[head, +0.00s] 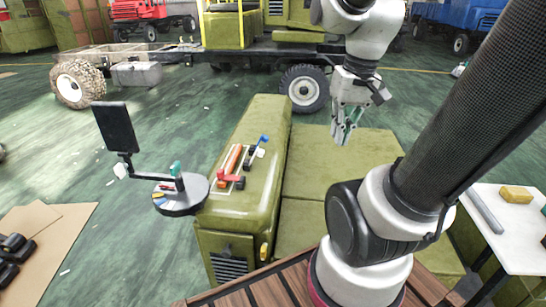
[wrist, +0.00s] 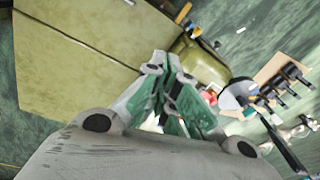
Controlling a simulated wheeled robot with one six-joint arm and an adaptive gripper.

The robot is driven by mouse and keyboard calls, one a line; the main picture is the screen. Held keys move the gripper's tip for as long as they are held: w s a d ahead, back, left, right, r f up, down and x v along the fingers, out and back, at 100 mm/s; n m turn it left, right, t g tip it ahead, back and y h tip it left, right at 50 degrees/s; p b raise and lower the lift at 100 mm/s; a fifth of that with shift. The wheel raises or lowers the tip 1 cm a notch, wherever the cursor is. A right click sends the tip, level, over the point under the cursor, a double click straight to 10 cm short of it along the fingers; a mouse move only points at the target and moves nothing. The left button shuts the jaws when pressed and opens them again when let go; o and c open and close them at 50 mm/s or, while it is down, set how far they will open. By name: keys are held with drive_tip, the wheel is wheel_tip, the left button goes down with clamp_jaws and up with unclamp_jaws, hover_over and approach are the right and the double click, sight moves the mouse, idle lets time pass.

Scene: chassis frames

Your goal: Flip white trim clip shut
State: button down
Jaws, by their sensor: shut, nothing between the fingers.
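My gripper (head: 343,137) hangs above the right part of the green bodywork, apart from it, with its green-padded fingers together and empty. The fingers also show close up in the wrist view (wrist: 172,72). On the green hood (head: 262,120), left of and below my gripper in the head view, lies a small group of parts: an orange bar (head: 233,158), a red piece (head: 231,179) and a blue-tipped dark lever (head: 261,143). A small white piece (head: 260,153) shows beside the lever; it may be the trim clip, but whether it is open or shut is too small to tell.
A round dark tray (head: 181,205) with small coloured things stands left of the hood, by a black screen (head: 115,126) on an arm. A white table (head: 508,232) with a yellow block (head: 516,194) is at right. A truck chassis (head: 185,52) stands behind.

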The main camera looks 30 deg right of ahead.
drive_tip(key=w+d+f+m+t+y, duration=0.25)
drive_tip(key=w+f+m+y, duration=0.3)
drive_tip(key=f+m, duration=0.4)
drive_tip(key=w+d+f+m+t+y, duration=0.1)
drive_tip(key=w+d+f+m+y, duration=0.3)
drive_tip(key=w+f+m, duration=0.5)
drive_tip(key=w+m+t, duration=0.1)
drive_tip(key=w+d+f+m+t+y, duration=0.1)
drive_tip(key=w+m+t, duration=0.1)
drive_tip(key=w, duration=0.1)
drive_tip(key=shift+d+f+y, duration=0.15)
drive_tip(key=shift+f+y, duration=0.1)
drive_tip(key=shift+f, duration=0.1)
drive_tip(key=shift+w+a+r+x, duration=0.15)
drive_tip(key=shift+r+x, duration=0.3)
drive_tip(key=shift+x, duration=1.7)
drive_tip(key=shift+w+a+r+x, duration=0.1)
drive_tip(key=shift+r+x, duration=0.35)
drive_tip(key=shift+x, duration=1.65)
drive_tip(key=shift+w+a+r+x, duration=0.15)
drive_tip(key=shift+r+x, duration=0.35)
drive_tip(key=shift+x, duration=1.65)
